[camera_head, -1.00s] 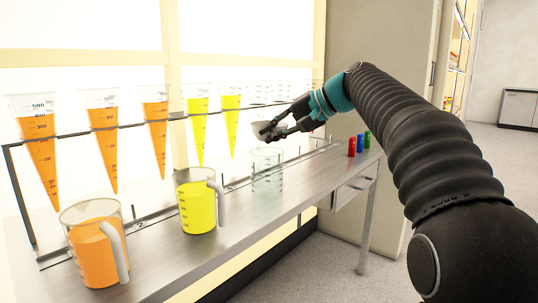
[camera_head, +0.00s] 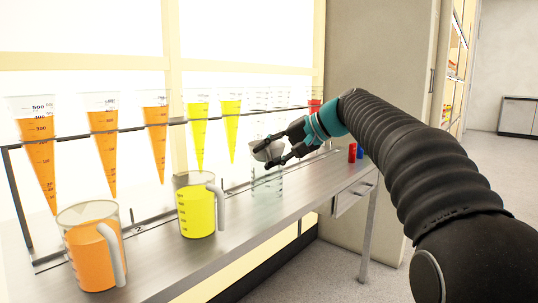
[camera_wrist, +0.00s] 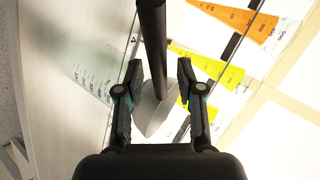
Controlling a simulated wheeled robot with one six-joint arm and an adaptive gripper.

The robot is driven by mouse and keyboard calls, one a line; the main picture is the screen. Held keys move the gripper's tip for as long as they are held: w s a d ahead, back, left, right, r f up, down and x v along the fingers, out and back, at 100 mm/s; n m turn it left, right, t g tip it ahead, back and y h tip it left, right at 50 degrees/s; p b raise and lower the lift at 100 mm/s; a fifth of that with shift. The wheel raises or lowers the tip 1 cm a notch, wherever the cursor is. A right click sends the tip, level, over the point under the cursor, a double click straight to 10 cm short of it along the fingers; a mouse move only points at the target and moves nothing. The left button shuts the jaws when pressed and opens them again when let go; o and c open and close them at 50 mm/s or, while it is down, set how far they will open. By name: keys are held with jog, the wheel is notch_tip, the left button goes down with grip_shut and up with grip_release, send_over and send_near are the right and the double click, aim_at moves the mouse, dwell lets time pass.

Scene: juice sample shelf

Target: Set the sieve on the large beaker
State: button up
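The sieve (camera_head: 268,150) is a small light-grey bowl, held by my gripper (camera_head: 282,150) in the head view. In the wrist view the grey sieve (camera_wrist: 154,117) shows between the fingers of my gripper (camera_wrist: 160,72), with a dark bar above it. The large beaker (camera_head: 267,185) is clear, graduated and seemingly empty, and stands on the metal bench. In the head view the sieve overlaps the beaker's top; my gripper hides much of the rim, and I cannot tell whether they touch. In the wrist view the beaker (camera_wrist: 88,75) shows left of the sieve.
Jugs of yellow (camera_head: 196,208) and orange (camera_head: 95,250) liquid stand on the bench to the left. Behind, a rail (camera_head: 75,134) holds several cones of orange and yellow liquid. Red (camera_head: 352,153) and blue (camera_head: 361,152) small containers stand at the right end.

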jog(key=shift+d+r, duration=0.1)
jog(key=p+v, duration=0.2)
jog(key=v, duration=0.9)
jog(key=shift+s+d+r, duration=0.15)
jog(key=shift+d+r, duration=0.05)
jog(key=shift+d, duration=0.1)
jog(key=s+d+f+h, duration=0.3)
jog(key=s+f, duration=0.7)
jog(key=s+d+f+n+t+h, duration=0.1)
jog(key=s+d+f+h, duration=0.2)
jog(key=s+f, duration=0.7)
jog(key=s+d+f+h, duration=0.3)
jog(key=s+f+h, duration=0.2)
jog(key=s+f, duration=0.5)
jog(key=shift+s+d+f, duration=0.15)
jog(key=shift+s+f, duration=0.1)
jog(key=shift+f, duration=0.4)
